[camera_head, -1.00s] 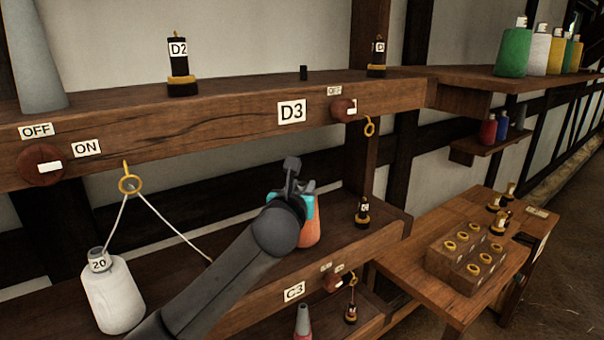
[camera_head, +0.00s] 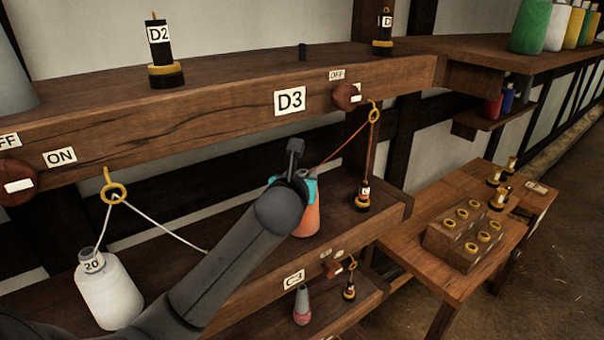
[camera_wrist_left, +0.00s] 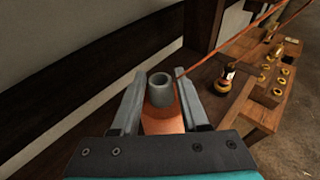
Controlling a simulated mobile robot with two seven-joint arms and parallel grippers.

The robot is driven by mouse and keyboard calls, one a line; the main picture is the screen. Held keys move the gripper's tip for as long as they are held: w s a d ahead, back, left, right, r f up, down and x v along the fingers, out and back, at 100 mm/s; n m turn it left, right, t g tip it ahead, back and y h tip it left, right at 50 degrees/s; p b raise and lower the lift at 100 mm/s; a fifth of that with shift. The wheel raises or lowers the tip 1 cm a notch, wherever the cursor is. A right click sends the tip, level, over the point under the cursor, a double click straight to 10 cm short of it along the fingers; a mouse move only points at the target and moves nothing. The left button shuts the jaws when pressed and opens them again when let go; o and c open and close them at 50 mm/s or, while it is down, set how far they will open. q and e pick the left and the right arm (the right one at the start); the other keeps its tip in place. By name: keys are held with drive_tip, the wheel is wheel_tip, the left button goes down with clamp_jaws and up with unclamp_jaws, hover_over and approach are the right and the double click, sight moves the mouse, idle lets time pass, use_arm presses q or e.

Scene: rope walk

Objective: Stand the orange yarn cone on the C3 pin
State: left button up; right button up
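The orange yarn cone (camera_head: 308,215) stands upright on the middle shelf, above the C3 label (camera_head: 293,280). Its grey top (camera_wrist_left: 160,90) shows in the left wrist view. My left gripper (camera_head: 294,165) is at the cone, partly covering it in the head view. In the wrist view, its two fingers (camera_wrist_left: 160,100) stand apart on either side of the cone; contact is hard to make out. The C3 pin is not visible; the cone's base is partly hidden by my arm. An orange thread (camera_head: 345,145) runs from the cone up to a yellow ring (camera_head: 374,115). My right gripper is not in view.
A black bobbin (camera_head: 363,197) is below the ring, right of the cone. A white bottle-shaped cone marked 20 (camera_head: 108,290) stands left of my arm. The D3 beam (camera_head: 220,115) runs overhead. A side table (camera_head: 415,235) bears a block with several yellow rings.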

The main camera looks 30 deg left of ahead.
use_arm(q)
drive_tip(key=o, duration=0.3)
drive_tip(key=shift+r, duration=0.15)
drive_tip(key=v, duration=1.2)
idle(0.4)
